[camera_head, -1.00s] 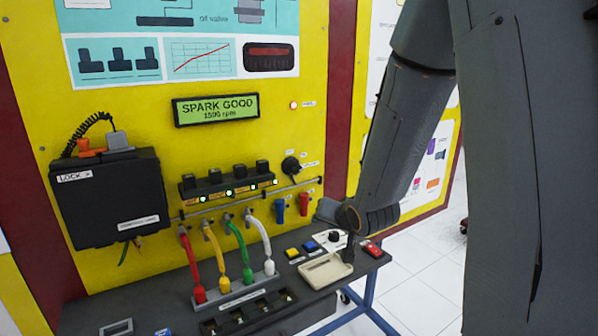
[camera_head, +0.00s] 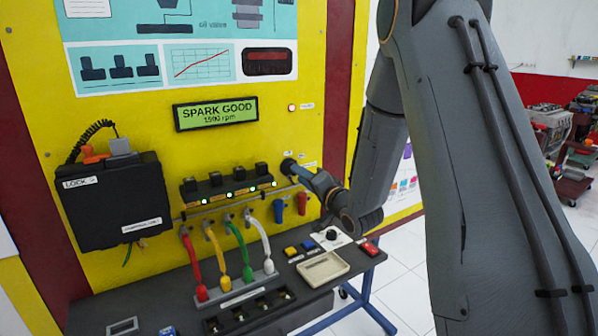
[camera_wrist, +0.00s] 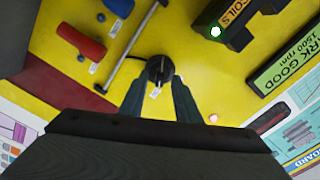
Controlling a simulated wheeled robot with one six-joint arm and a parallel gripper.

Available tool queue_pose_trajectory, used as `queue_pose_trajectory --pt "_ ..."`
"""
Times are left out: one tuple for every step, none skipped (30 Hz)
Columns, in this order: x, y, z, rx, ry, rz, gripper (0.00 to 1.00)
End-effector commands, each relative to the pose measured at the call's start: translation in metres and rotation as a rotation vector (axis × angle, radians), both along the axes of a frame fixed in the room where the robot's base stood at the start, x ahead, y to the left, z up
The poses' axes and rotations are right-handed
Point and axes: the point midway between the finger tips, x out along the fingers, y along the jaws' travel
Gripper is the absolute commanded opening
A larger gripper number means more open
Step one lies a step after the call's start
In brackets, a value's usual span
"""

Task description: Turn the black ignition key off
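The black ignition key (camera_wrist: 159,69) sits on the yellow panel in the wrist view, with a small white label beside it. My gripper (camera_wrist: 159,82) points at it, with one finger on each side of the key. The fingers are apart, with yellow panel and label showing between them; I cannot tell whether they touch the key. In the head view my gripper (camera_head: 291,168) is at the panel and covers most of the key. The display (camera_head: 215,112) reads "SPARK GOOD" and 1500 rpm.
Green lights show on the coil row (camera_head: 228,184) left of my gripper. Blue (camera_head: 279,210) and red (camera_head: 302,203) cylinders and a metal rail are just below. Coloured leads (camera_head: 231,252), a tray (camera_head: 323,267) and buttons are on the bench. A small lamp (camera_head: 291,107) is above.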

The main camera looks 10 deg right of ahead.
Motion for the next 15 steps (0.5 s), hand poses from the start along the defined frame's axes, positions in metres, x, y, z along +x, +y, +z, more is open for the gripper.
queue_pose_trajectory --pt "0.005 0.002 0.001 0.000 0.000 0.001 0.30" --pt "0.008 0.003 0.001 0.000 -0.001 0.000 0.30" --pt "0.011 0.004 0.001 0.000 -0.001 0.000 0.30" --pt "0.013 0.005 0.001 0.000 0.000 0.000 0.30" --pt "0.014 0.005 0.000 0.000 0.000 0.000 0.30" --pt "0.016 0.005 0.000 0.000 0.000 0.000 0.30" --pt "0.017 0.006 0.000 0.000 0.000 0.000 0.30" --pt "0.017 0.006 0.000 0.000 0.000 -0.001 0.30" --pt "0.018 0.006 0.000 0.000 0.000 -0.001 0.30" --pt "0.018 0.006 0.000 0.000 0.000 -0.001 0.30" --pt "0.018 0.006 0.000 0.000 0.000 -0.001 0.30" --pt "0.018 0.006 0.000 0.000 0.000 -0.001 0.30" --pt "0.018 0.006 0.000 0.000 0.000 -0.001 0.30" --pt "0.018 0.006 0.000 0.000 0.000 -0.001 0.30" --pt "0.018 0.006 0.000 0.000 0.000 -0.001 0.26"
